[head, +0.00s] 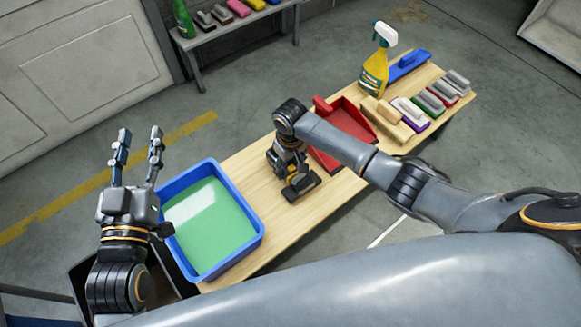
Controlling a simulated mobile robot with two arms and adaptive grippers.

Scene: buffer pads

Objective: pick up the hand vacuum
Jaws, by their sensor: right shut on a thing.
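The hand vacuum (301,187) appears as a small dark, yellowish-marked shape low over the wooden table, largely covered by my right gripper. My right gripper (291,168) points down and is shut on it. My wrist hides much of the grip, and I cannot tell whether the vacuum touches the table. My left gripper (138,143) is open and empty, its two fingers pointing up the picture, left of the blue tub.
A blue tub (252,243) with green liquid stands at the table's left end. A red dustpan (345,125) lies beside my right wrist. A yellow spray bottle (375,75), a blue-handled tool (408,64) and several pads (428,103) fill the far end. Bare wood (245,170) shows between.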

